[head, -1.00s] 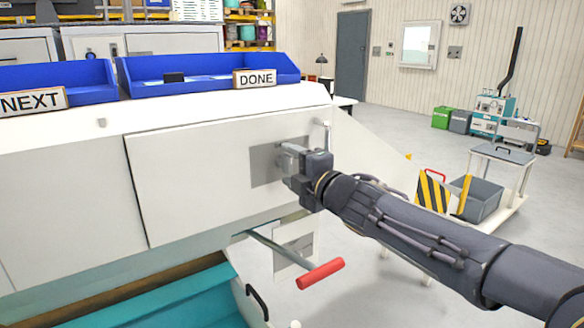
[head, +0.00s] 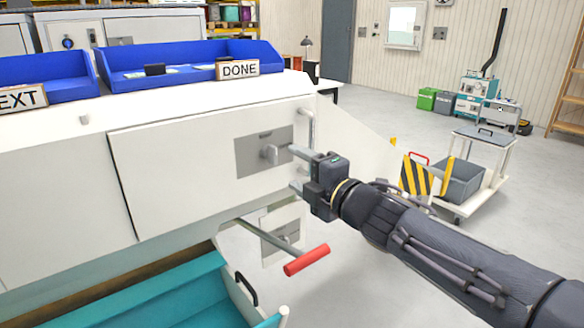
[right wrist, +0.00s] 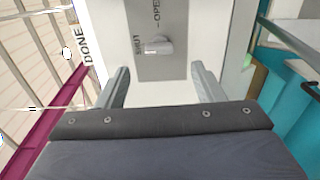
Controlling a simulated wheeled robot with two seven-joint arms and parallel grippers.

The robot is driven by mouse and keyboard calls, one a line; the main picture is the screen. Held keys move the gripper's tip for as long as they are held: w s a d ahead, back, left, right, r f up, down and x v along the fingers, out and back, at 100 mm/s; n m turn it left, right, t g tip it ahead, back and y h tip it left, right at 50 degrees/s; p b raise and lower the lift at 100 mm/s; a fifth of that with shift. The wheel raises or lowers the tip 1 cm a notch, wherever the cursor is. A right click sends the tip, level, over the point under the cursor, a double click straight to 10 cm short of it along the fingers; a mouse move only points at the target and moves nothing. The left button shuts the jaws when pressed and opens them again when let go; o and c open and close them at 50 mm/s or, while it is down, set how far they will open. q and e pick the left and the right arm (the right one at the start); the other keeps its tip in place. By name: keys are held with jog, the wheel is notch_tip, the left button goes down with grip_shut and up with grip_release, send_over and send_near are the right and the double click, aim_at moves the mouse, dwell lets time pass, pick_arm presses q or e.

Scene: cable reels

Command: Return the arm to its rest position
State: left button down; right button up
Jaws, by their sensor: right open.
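My right gripper (head: 297,169) is in front of the white machine panel, at its right part. Its two fingers are apart, with nothing between them. A grey plate (head: 249,157) with a small knob (head: 269,153) is on the panel, just left of the fingertips. In the right wrist view the open fingers (right wrist: 159,88) frame the knob (right wrist: 158,46), apart from it. The plate there carries the words SHUT and OPEN. My right arm comes in from the lower right. My left gripper is not in view.
A red-handled lever (head: 306,260) sticks out below the gripper. A teal drawer (head: 150,300) is at the lower left. Blue trays (head: 190,65) stand on top, one labelled DONE (head: 238,69). A cart with a grey bin (head: 460,182) stands behind my arm. Open floor lies at the right.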

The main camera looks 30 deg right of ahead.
jog(key=s+f+m+g+h, duration=0.45)
jog(key=s+f+m, duration=0.25)
jog(key=f+m, duration=0.5)
jog(key=s+a+f+m+g+y, duration=0.8)
jog(key=s+a+f, duration=0.35)
jog(key=s, duration=0.25)
notch_tip(320, 180, up, 20)
jog(key=h+p, duration=0.1)
jog(key=p, duration=1.8)
jog(key=shift+s+a+f+m, duration=0.15)
jog(key=shift+s+a+m, duration=0.15)
jog(key=shift+a, duration=0.15)
